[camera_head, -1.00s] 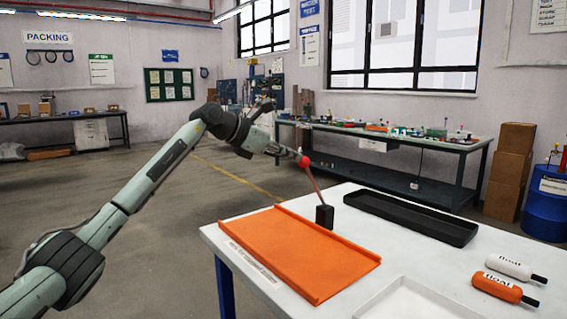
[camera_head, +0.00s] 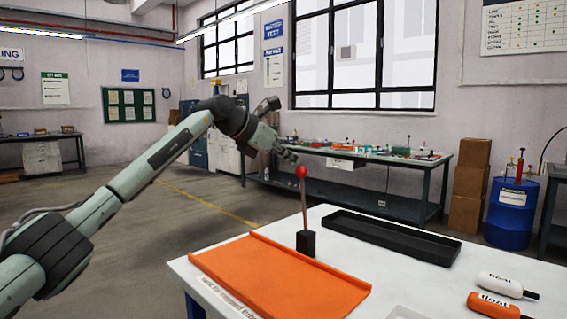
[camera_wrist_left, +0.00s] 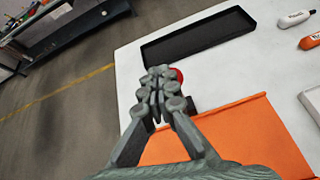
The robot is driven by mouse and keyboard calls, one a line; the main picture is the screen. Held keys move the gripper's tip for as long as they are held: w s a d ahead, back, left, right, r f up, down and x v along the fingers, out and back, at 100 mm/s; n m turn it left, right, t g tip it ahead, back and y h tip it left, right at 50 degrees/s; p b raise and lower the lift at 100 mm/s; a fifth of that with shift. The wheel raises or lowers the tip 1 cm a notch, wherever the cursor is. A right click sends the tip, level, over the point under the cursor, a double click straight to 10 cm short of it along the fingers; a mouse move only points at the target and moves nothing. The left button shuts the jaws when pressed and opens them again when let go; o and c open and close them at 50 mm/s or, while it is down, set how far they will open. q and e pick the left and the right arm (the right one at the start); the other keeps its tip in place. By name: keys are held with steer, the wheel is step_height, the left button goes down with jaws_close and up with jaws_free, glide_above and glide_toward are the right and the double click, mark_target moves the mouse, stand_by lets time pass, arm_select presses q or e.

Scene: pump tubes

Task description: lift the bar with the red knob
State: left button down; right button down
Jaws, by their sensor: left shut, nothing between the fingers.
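The bar (camera_head: 304,205) is thin and reddish, with a round red knob (camera_head: 301,171) on top. It rises from a small black block (camera_head: 306,243) on the white table and stands nearly upright, leaning slightly left. My left gripper (camera_head: 292,157) is shut and empty, close to the knob on its upper left; I cannot tell whether they touch. In the left wrist view the closed fingers (camera_wrist_left: 162,78) partly cover the red knob (camera_wrist_left: 180,75) and hide the bar. My right gripper is not in view.
An orange tray (camera_head: 280,280) lies in front of the block on the white table (camera_head: 395,280). A long black tray (camera_head: 390,238) lies behind and to the right. A white float (camera_head: 500,286) and an orange float (camera_head: 492,306) lie at the right.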

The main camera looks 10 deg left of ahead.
arm_select(q)
steer(key=shift+s+d+f, duration=0.1)
steer(key=shift+d+f, duration=0.15)
steer(key=shift+d, duration=0.2)
steer(key=v, duration=1.2)
steer(key=shift+a+r, duration=0.2)
steer(key=shift+a, duration=0.1)
